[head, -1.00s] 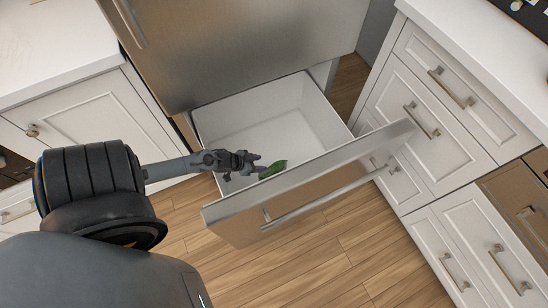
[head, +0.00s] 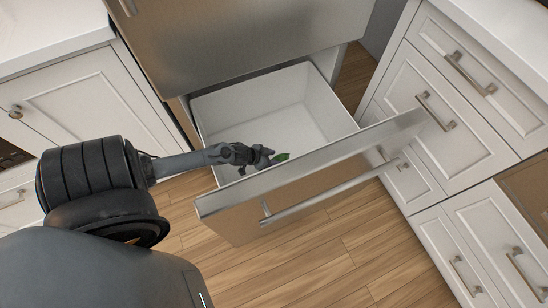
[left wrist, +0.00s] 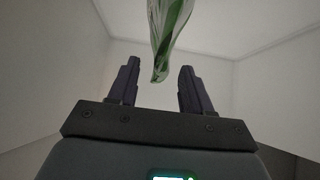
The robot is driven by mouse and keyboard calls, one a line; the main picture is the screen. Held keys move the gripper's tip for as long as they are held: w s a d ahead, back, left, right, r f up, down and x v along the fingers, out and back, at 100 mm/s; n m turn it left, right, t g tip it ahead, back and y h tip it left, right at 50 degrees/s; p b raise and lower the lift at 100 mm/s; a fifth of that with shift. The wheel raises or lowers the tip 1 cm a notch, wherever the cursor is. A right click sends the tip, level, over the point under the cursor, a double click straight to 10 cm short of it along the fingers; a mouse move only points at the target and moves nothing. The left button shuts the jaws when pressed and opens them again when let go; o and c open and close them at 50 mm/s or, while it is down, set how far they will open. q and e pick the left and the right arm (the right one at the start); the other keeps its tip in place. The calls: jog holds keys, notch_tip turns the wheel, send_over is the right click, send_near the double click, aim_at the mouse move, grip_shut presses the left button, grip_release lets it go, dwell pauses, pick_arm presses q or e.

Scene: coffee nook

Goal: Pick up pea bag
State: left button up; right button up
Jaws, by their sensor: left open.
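The pea bag, a green bag, shows as a small patch (head: 283,157) in the open freezer drawer in the head view, close to the drawer's front panel. Most of it is hidden there by the gripper and the panel. In the left wrist view the green and white bag (left wrist: 171,38) hangs down from the top edge, with its narrow end between and just beyond the fingertips. My left gripper (head: 265,158) is inside the drawer. Its fingers (left wrist: 158,72) are open on either side of the bag's end, with gaps showing. My right gripper is not in view.
The white drawer (head: 300,112) is pulled out, and its metal front panel (head: 330,165) with a long handle stands close to my left gripper. White cabinets (head: 440,120) stand at the right and left. The rest of the drawer floor looks empty.

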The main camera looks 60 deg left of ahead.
aim_at(277, 158)
pick_arm(q)
jog(key=b+x, duration=0.1)
jog(key=x, duration=0.1)
jog(key=shift+w+f, duration=0.1)
jog(key=shift+f, duration=0.2)
jog(key=shift+w+f+b, duration=0.1)
jog(key=shift+w+b, duration=0.2)
jog(key=shift+b, duration=0.1)
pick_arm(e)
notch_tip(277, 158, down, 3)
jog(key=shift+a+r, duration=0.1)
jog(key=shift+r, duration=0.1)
pick_arm(q)
jog(key=c, duration=0.4)
grip_shut()
